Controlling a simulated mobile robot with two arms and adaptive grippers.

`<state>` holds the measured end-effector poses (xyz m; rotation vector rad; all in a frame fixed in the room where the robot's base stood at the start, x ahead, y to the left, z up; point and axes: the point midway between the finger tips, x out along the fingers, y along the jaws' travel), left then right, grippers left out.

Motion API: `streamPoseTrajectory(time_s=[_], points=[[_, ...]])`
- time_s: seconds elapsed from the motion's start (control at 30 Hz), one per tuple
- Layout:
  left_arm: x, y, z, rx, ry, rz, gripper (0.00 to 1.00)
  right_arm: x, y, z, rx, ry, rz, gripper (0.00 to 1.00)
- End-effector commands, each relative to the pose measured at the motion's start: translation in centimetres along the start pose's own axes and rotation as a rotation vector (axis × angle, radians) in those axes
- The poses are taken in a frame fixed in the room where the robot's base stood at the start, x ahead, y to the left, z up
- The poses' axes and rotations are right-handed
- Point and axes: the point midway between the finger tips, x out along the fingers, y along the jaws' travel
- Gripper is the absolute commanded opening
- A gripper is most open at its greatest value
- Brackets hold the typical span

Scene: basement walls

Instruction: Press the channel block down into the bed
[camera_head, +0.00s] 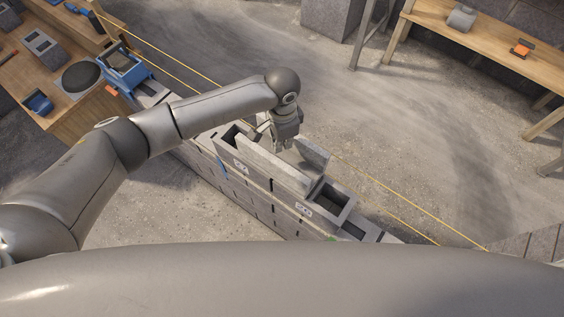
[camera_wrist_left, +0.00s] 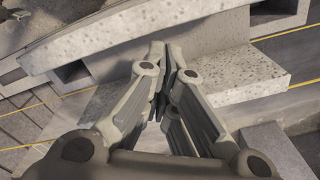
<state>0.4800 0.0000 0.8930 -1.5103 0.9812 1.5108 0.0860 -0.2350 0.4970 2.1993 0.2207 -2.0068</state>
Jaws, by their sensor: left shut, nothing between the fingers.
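A pale grey channel block (camera_head: 272,166) sits on the block wall in the middle of the head view, between two hollow blocks. Its near side wall stands up as a long strip, and part of its far side wall (camera_head: 312,152) shows. My left gripper (camera_head: 283,142) points down over the channel, closed. In the left wrist view the gripper's fingertips (camera_wrist_left: 166,48) are together and empty, close to the speckled channel block (camera_wrist_left: 130,34). I cannot tell whether they touch it. The bed under the block is hidden. My right gripper is not in view.
A hollow block (camera_head: 330,198) stands at the channel's right end. Yellow string lines (camera_head: 390,196) run along the wall's far side. A blue tool (camera_head: 122,70) sits on the wall's far left end. Wooden benches (camera_head: 455,30) stand at upper right and upper left.

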Motion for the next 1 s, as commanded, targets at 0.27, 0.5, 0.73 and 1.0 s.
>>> streamPoseTrajectory(time_s=[0.27,0.5,0.73,1.0], points=[[0.6,0.0,0.0,0.0,0.0,0.0,0.0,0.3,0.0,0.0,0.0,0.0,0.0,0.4],[1.1,0.0,0.0,0.0,0.0,0.0,0.0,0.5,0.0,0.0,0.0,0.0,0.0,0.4],[1.6,0.0,0.0,-0.001,0.0,0.0,0.0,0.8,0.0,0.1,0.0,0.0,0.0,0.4],[2.1,0.0,0.0,-0.001,0.0,0.0,0.0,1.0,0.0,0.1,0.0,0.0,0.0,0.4]])
